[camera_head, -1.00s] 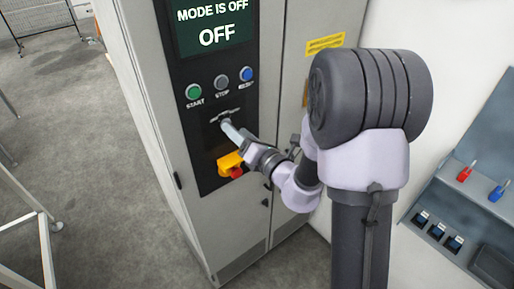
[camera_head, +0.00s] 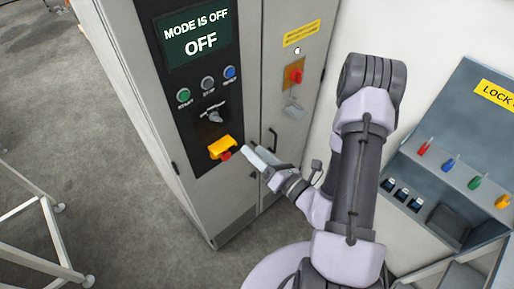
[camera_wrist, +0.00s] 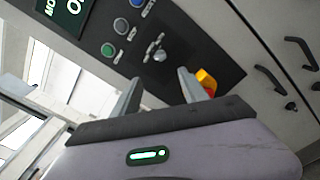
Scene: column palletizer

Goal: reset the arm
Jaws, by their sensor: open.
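My arm (camera_head: 350,180) is bent in front of the grey control cabinet. My gripper (camera_head: 249,150) is in front of the cabinet, just right of the yellow and red emergency stop (camera_head: 221,147). In the wrist view my gripper (camera_wrist: 158,88) has its two fingers apart with nothing between them. The selector switch (camera_wrist: 157,52) shows beyond the fingertips, and the yellow emergency stop (camera_wrist: 206,81) is partly hidden by the right finger. The screen (camera_head: 197,38) reads "MODE IS OFF" and "OFF".
Green, grey and blue buttons (camera_head: 208,83) sit above the selector switch (camera_head: 215,116). A red rotary switch (camera_head: 295,75) is on the cabinet's right door. A lockout station (camera_head: 450,150) with coloured padlocks stands at right. White frame legs (camera_head: 45,225) stand at left on open floor.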

